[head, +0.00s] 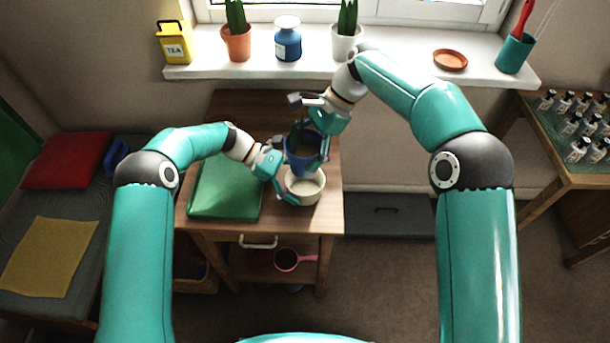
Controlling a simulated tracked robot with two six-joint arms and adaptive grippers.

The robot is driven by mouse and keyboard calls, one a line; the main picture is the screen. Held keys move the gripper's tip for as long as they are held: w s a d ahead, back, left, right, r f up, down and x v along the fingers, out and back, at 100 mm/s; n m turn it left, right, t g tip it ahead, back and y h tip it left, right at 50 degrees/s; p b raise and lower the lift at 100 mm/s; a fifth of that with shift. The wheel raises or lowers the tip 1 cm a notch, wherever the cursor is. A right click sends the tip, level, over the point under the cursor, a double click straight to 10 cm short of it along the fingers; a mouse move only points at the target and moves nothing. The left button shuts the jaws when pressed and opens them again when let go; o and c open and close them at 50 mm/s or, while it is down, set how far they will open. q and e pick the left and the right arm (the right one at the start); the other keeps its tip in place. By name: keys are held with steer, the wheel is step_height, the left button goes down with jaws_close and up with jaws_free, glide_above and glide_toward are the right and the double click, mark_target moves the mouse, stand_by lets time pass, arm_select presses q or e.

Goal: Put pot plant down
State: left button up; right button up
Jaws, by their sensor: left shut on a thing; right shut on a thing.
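A pot plant in a blue pot (299,160) is over the small table, with dark green leaves partly hidden by my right gripper. My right gripper (318,148) comes from above right and is shut on the blue pot. A cream bowl (305,193) is on the table's right side, just below the blue pot in the picture. My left gripper (281,180) is at the bowl's left side and is shut on it. I cannot tell whether the pot touches the bowl.

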steer(key=shift+f, duration=3.4)
steer(key=shift+f, duration=0.6)
steer(key=o, duration=1.4)
steer(key=shift+c, duration=0.2)
steer(key=shift+r, duration=0.5)
steer(key=v, duration=1.2)
